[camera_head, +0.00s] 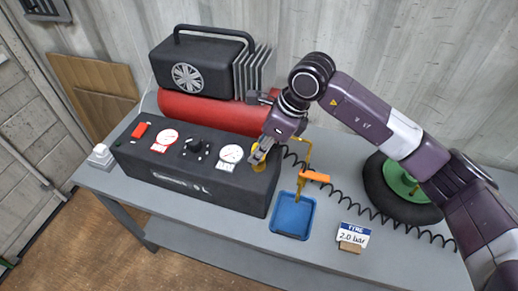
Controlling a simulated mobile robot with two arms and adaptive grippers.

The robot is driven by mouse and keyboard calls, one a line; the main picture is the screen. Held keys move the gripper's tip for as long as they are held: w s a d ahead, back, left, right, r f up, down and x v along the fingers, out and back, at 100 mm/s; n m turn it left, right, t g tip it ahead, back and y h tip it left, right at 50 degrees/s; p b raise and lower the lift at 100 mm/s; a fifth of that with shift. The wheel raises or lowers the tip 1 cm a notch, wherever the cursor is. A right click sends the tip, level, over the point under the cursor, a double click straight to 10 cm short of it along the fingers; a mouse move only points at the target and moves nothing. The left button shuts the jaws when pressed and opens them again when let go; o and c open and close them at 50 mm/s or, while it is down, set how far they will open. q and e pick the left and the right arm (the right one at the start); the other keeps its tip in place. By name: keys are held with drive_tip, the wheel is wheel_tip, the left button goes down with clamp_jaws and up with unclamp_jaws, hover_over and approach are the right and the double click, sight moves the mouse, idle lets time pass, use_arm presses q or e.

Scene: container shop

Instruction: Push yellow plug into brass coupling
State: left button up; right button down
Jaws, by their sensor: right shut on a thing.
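My right gripper (262,153) reaches down from the upper right to the right end of the black control box. It is shut on a small yellow piece (258,164), which looks like the yellow plug, at the box's right end. The fingers cover much of it. I cannot make out the brass coupling separately, nor whether the plug is in it or only touching it. A black coiled hose (345,199) starts near the gripper and runs right across the table. My left gripper is not in view.
The black control box (215,188) has gauges and a red switch. Behind it lie a red tank (205,109) and black compressor (195,66). An orange tool (315,177) hangs on a yellow stand above a blue tray (292,231). A pressure sign (353,236) and wheel (378,186) stand right.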

drive_tip(key=shift+f+b, duration=0.35)
drive_tip(key=c, duration=1.6)
unclamp_jaws()
drive_tip(key=v, duration=1.2)
